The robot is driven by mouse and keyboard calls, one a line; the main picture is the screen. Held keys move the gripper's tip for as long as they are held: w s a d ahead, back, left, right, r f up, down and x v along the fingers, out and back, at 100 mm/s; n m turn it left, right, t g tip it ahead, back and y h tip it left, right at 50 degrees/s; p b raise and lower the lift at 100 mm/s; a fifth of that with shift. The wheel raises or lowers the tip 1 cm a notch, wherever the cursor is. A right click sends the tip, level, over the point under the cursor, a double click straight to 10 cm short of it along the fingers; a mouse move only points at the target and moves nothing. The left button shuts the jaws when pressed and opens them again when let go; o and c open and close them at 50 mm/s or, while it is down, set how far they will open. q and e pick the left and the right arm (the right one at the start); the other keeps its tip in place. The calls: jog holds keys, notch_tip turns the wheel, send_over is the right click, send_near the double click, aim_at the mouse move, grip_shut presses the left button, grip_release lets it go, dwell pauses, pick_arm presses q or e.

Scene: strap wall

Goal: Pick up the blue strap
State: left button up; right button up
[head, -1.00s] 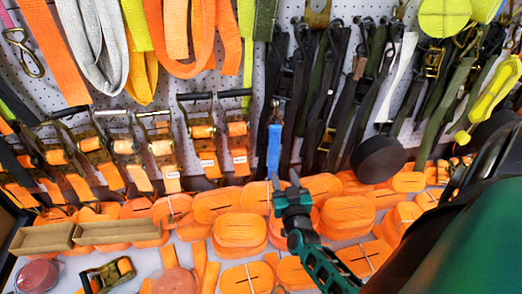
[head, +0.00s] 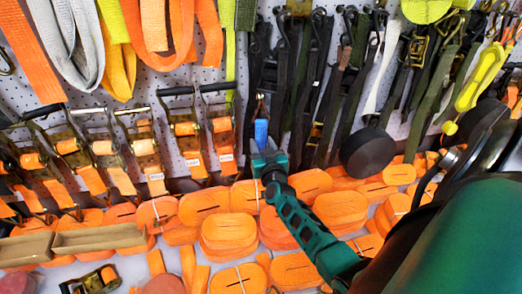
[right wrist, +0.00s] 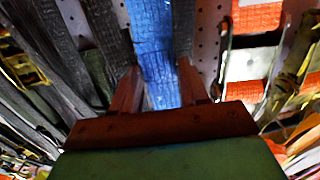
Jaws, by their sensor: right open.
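The blue strap (head: 261,132) hangs against the pegboard wall, between the orange ratchet straps and the black straps. In the right wrist view the blue strap (right wrist: 152,50) runs down between the two fingers of my right gripper (right wrist: 158,85). The fingers are apart, one on each side of the strap. In the head view my right gripper (head: 268,158) covers the strap's lower part. My left gripper is not in view.
Orange ratchet straps (head: 187,135) hang to the left and black straps (head: 300,90) to the right. Rolled orange straps (head: 228,236) crowd the shelf below. Two cardboard trays (head: 100,238) lie at the lower left. A black round disc (head: 367,152) hangs at the right.

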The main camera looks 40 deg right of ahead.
grip_shut()
jog(key=shift+r, duration=0.1)
dwell(0.4)
